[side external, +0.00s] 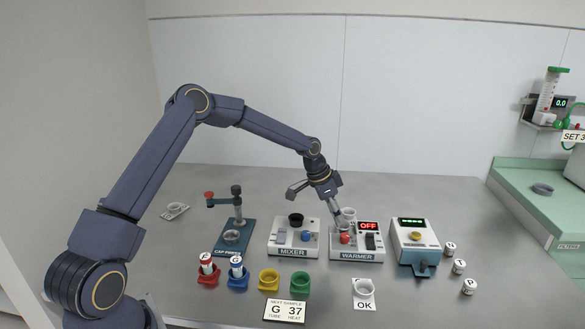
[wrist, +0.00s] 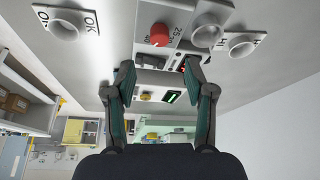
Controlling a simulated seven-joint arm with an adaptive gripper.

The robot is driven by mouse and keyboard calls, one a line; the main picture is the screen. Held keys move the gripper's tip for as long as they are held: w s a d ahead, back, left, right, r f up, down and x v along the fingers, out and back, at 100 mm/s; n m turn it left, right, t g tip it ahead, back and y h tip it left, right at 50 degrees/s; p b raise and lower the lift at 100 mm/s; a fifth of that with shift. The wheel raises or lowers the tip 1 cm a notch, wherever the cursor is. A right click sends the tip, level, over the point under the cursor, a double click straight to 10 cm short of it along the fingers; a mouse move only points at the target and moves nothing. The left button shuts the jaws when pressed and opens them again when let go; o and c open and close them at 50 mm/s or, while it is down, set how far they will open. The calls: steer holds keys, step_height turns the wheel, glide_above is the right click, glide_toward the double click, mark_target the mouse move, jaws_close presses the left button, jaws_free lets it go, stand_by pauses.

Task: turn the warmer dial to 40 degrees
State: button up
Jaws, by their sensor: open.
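The warmer (side external: 352,256) is a white box on the bench with a red display reading OFF (side external: 368,226). Its red dial (side external: 345,238) is on the panel, left of a dark switch (side external: 370,241). In the wrist view the red dial (wrist: 160,35) has printed numbers around it, 40 among them; I cannot tell exactly where it points. My gripper (side external: 337,219) is tilted down close above the warmer. In the wrist view my gripper (wrist: 159,76) is open, its fingers apart and nothing between them. The dial is beyond the fingertips, not held.
The mixer (side external: 293,240) stands left of the warmer and a device with a green display (side external: 413,240) stands right. A card (side external: 285,311) reads G 37. An OK card (side external: 364,302) with a white cup lies in front. Several small white jars are at the right.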

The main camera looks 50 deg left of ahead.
steer(key=v, duration=0.3)
steer(key=shift+s+r, duration=0.15)
steer(key=shift+r, duration=0.15)
